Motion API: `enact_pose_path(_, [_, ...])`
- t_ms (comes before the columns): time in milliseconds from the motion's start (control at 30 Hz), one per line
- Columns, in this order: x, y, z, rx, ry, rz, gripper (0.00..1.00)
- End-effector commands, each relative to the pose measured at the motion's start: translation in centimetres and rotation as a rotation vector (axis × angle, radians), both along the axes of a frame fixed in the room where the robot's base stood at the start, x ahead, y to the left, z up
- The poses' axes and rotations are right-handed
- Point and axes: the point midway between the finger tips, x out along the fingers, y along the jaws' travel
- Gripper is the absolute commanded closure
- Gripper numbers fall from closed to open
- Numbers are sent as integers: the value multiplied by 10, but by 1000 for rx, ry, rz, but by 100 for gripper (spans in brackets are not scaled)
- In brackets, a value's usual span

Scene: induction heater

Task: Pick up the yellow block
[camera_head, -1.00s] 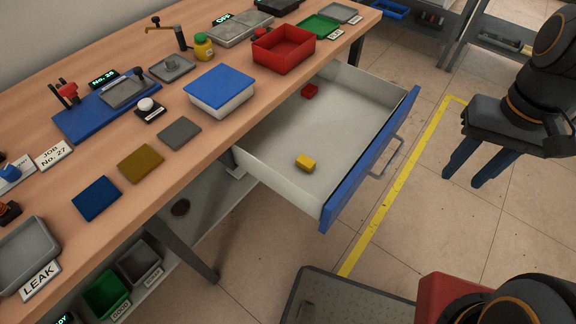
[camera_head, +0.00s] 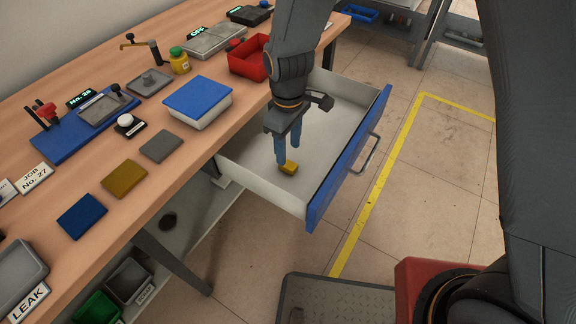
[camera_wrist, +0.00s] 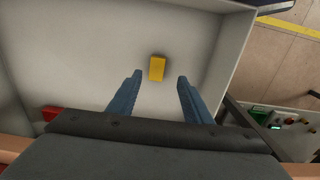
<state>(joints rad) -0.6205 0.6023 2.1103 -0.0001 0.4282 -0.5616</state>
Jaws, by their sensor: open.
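The yellow block (camera_head: 288,168) lies on the floor of the open drawer (camera_head: 244,184), near its front left part in the head view. In the wrist view the yellow block (camera_wrist: 157,68) lies a little beyond my fingertips and between their lines. My gripper (camera_head: 286,160) is open and points down into the drawer above the block. Its two blue fingers show apart in the wrist view (camera_wrist: 159,76), with nothing between them. In the head view the fingers cover part of the block's surroundings, and I cannot tell the exact height gap.
The drawer's blue front (camera_head: 350,160) and pale side walls surround the block. A red block (camera_wrist: 50,113) lies in the drawer, hidden in the head view. A blue-lidded box (camera_head: 198,100) and a red bin (camera_head: 248,60) stand on the wooden bench beside it.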

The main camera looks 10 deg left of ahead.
Motion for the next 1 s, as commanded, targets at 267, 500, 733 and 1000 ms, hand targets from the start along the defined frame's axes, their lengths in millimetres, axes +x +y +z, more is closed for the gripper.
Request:
enact_pose_path(267, [1,-1,-25,-2,3,-2,55])
enact_pose_path(500, [7,1,-52,-2,3,-3,55])
enact_pose_path(733, [7,2,-71,-1,0,-3,55])
enact_pose_path(1000, [7,2,-71,0,0,-4,60])
